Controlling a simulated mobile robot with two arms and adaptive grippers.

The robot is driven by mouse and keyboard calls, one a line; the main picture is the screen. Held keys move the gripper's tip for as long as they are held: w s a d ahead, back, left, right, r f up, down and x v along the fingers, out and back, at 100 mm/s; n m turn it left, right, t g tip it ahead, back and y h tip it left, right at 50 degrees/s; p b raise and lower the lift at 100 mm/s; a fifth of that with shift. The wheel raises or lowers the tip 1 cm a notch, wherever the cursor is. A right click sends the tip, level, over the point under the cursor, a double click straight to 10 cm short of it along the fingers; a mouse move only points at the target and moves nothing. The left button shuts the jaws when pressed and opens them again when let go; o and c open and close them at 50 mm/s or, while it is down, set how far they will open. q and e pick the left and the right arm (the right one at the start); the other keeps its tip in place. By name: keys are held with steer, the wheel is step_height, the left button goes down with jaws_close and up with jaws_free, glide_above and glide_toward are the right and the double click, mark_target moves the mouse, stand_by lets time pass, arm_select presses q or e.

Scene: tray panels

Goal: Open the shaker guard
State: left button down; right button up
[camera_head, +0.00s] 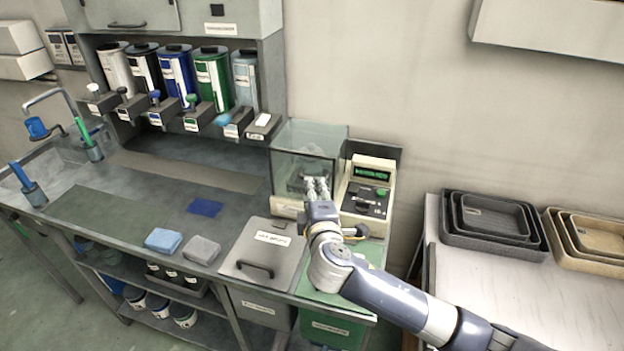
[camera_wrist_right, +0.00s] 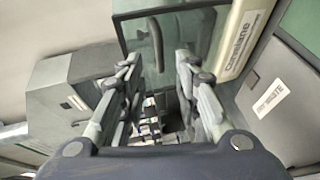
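The shaker guard (camera_head: 307,150) is a clear glass box at the right end of the bench, on a cream base. It looks shut. In the right wrist view its glass panel (camera_wrist_right: 190,32) carries a grey curved handle (camera_wrist_right: 156,45). My right gripper (camera_head: 318,187) is in front of the guard, and its arm comes in from the lower right. In the right wrist view the right gripper (camera_wrist_right: 155,62) is open, with the handle showing between and beyond its fingertips. I cannot tell if they touch it. The gripper hides part of the guard's front. My left gripper is not in view.
A cream control unit (camera_head: 368,190) with a green display stands right of the guard. A lidded bin (camera_head: 265,250) is in front of it. Several paint canisters (camera_head: 176,75) with dispensers line the wall at left. Stacked trays (camera_head: 490,225) lie on the right table.

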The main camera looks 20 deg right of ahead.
mark_target(308, 165)
steer(key=p+x, duration=0.1)
steer(key=x, duration=0.5)
jaws_close()
steer(key=shift+w, duration=0.1)
